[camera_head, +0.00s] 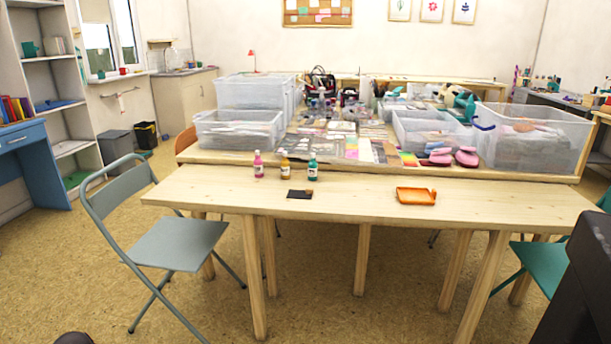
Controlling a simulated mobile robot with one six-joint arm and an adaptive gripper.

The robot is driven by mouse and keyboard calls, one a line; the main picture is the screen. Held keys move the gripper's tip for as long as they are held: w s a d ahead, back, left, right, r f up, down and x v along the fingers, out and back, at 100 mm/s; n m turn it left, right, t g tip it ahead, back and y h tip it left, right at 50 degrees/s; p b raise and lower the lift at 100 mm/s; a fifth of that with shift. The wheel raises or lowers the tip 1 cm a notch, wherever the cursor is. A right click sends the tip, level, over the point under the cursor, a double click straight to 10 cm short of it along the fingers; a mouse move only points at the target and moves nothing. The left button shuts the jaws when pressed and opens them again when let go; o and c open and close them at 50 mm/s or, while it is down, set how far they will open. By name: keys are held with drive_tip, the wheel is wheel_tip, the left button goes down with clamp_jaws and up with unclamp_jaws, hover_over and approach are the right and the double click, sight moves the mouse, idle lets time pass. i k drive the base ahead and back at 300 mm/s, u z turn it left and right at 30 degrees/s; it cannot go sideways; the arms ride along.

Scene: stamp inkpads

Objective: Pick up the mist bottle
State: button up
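Three small bottles stand upright in a row on the light wooden front table (220,195). The pink bottle (258,166) is on the left, the amber bottle (285,167) in the middle and the green bottle (312,168) on the right. They are small in the picture, and I cannot tell which one is the mist bottle. In front of them lies a flat black pad (300,194). An orange tray (416,196) lies further right with a small thing at its right side. My gripper is not in view.
Clear plastic bins (240,130) and craft supplies crowd the table behind. A grey folding chair (172,244) stands at the front left, a teal chair (543,268) at the right. The floor before the front table is open.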

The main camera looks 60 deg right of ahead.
sight(312, 165)
drive_tip(key=k, duration=1.3)
drive_tip(key=u, duration=1.45)
drive_tip(key=k, duration=0.1)
drive_tip(key=z, duration=3.65)
drive_tip(key=i, duration=0.5)
drive_tip(key=u, duration=0.05)
